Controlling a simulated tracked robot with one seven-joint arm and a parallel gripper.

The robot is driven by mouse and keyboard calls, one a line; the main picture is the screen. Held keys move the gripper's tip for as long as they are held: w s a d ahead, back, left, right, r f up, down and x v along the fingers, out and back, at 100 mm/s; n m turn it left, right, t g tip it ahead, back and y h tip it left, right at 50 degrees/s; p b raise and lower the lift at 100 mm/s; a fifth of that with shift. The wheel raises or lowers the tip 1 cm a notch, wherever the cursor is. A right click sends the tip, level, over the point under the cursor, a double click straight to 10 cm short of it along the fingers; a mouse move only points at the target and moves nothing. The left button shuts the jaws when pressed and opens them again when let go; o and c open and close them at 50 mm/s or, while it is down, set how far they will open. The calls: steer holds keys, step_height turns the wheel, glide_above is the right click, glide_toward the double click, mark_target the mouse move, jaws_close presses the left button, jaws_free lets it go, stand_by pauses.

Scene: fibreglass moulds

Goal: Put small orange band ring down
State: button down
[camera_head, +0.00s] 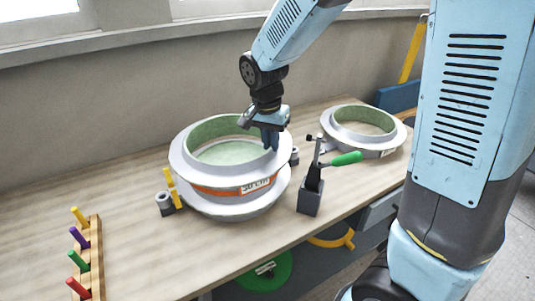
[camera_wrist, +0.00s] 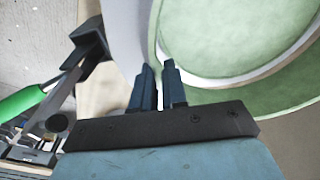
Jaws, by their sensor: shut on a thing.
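The small orange band ring (camera_head: 215,191) is a grey flanged ring with a pale green inside, an orange band and a white label on its front. It is upright at the middle of the wooden bench in the head view. My gripper (camera_head: 270,139) points down at its right rim and is shut on the wall, one finger on each side. In the wrist view the ring's green inside (camera_wrist: 225,45) fills the upper right, and my gripper (camera_wrist: 160,75) straddles the rim. I cannot tell whether its underside touches the bench.
A second grey ring (camera_head: 385,143) lies at the back right. A toggle clamp (camera_head: 311,190) with a green handle stands close on the right. A small grey block with yellow pins (camera_head: 168,199) is at the left. A rack of coloured pegs (camera_head: 92,250) stands front left; the bench between is clear.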

mark_target(271, 153)
steer(key=shift+f, duration=1.95)
steer(key=c, duration=1.2)
jaws_free()
steer(key=shift+o, duration=0.2)
steer(key=r, duration=0.8)
steer(key=s+a+r, duration=0.1)
steer(key=r, duration=0.3)
steer(key=s+d+r+n+t, duration=0.2)
steer(key=s+d+r, duration=0.2)
steer(key=s+d, duration=0.4)
steer(key=s+d+r+n+t+y, duration=0.1)
steer(key=s+d+r+n+t, duration=0.1)
steer(key=s+d, duration=0.6)
steer(key=d+r+n, duration=0.1)
steer(key=d+r, duration=0.1)
steer(key=d, duration=0.1)
steer(key=shift+r+n+t, duration=0.25)
steer(key=shift+n+t, duration=0.05)
